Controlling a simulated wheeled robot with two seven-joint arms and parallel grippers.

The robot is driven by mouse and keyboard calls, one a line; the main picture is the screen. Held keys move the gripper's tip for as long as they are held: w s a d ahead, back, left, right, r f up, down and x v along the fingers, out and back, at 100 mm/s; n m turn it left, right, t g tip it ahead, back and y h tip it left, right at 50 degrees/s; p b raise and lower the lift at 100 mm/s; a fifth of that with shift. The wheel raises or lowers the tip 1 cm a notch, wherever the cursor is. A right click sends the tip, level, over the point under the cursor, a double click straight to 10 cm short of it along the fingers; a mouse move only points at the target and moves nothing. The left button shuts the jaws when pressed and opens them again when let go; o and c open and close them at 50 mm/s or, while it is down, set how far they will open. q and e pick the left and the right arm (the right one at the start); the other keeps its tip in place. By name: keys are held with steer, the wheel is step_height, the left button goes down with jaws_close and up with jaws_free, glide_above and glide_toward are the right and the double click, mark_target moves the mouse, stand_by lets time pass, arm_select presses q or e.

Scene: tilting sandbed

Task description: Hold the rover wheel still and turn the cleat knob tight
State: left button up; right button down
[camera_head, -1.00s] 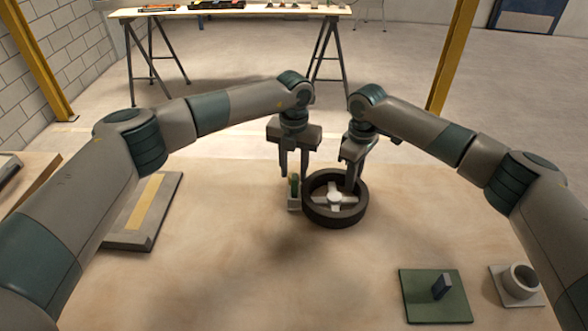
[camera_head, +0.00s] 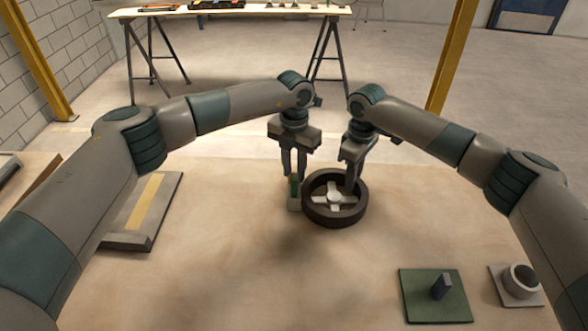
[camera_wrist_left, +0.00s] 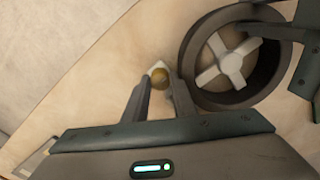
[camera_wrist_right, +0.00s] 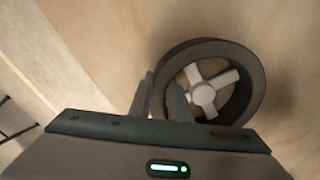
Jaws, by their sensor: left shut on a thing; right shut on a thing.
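The rover wheel (camera_head: 316,214) is a dark ring with a pale spoked hub, lying flat on the table; it also shows in the left wrist view (camera_wrist_left: 188,76) and the right wrist view (camera_wrist_right: 255,88). The cleat knob (camera_wrist_left: 159,79) stands just left of the wheel on a small pale block (camera_head: 294,206). My left gripper (camera_head: 294,177) points down and is shut on the knob, whose sides are partly hidden by the fingers. My right gripper (camera_head: 350,187) is shut on the wheel's rim on its far right side, with one finger inside the ring.
A green plate with an upright dark piece (camera_head: 418,307) and a pale block with a round cup (camera_head: 522,280) stand at front right. A grey board with a yellow strip (camera_head: 121,238) lies at left. The table's front middle is clear.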

arm_select(q)
steer(key=m, duration=0.4)
steer(key=shift+m, duration=0.4)
steer(key=o, duration=0.8)
steer(key=shift+c, duration=0.2)
